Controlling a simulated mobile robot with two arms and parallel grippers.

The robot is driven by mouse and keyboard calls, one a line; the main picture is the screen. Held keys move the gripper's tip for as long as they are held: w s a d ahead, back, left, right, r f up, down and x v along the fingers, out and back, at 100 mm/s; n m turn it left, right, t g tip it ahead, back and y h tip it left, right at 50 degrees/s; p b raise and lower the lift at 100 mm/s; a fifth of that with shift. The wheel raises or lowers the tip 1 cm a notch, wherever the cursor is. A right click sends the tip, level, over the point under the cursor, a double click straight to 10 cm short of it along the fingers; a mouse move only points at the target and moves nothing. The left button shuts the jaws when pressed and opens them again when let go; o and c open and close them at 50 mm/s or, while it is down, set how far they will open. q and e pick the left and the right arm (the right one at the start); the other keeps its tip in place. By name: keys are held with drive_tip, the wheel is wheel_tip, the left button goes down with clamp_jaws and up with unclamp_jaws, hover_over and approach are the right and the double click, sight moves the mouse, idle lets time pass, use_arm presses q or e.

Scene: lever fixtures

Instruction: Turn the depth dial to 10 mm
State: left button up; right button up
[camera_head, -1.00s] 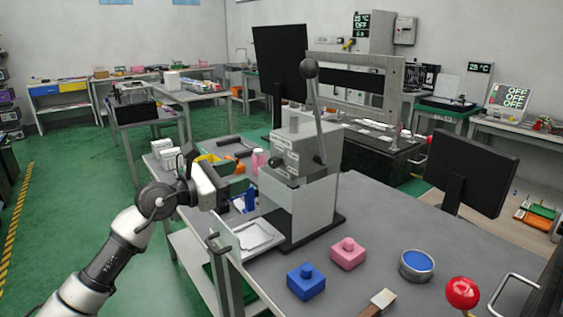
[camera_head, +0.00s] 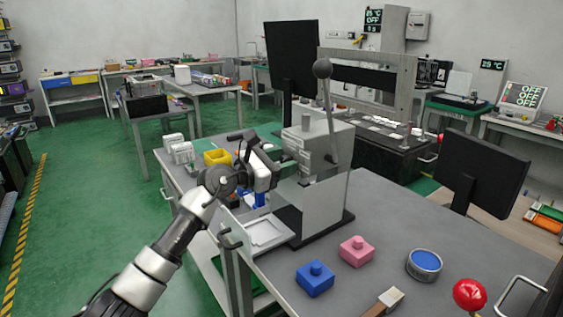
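The grey lever press (camera_head: 325,140) stands on the bench, with a long lever ending in a dark ball knob (camera_head: 322,68) pointing up. I cannot make out a depth dial or its markings; the press's left face is partly hidden behind my gripper. My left arm comes in from the lower left. Its gripper (camera_head: 278,168) is close to the left face of the press, above the white tray. The fingers are small and partly hidden, so I cannot tell whether they are open or touch anything. My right gripper is not in view.
On the bench are a white tray (camera_head: 266,232), a blue block (camera_head: 315,279), a pink block (camera_head: 356,251), a round tin with blue contents (camera_head: 424,264) and a red ball knob (camera_head: 469,294). A yellow bin (camera_head: 216,157) lies behind my gripper. A black monitor (camera_head: 482,172) stands at the right.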

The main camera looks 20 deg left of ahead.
use_arm(q)
drive_tip(key=c, duration=0.8)
drive_tip(key=shift+r+n+p, duration=0.15)
drive_tip(key=shift+n+p, duration=0.25)
drive_tip(key=shift+p, duration=0.3)
drive_tip(key=n+p, duration=0.5)
drive_tip(key=p, duration=0.1)
drive_tip(key=shift+r+p, duration=0.1)
drive_tip(key=shift+p, duration=0.3)
drive_tip(key=shift+f+n+p, duration=0.2)
drive_tip(key=shift+n+p, duration=1.25)
drive_tip(key=shift+n, duration=0.25)
drive_tip(key=o, duration=0.9)
drive_tip(key=shift+f, duration=0.1)
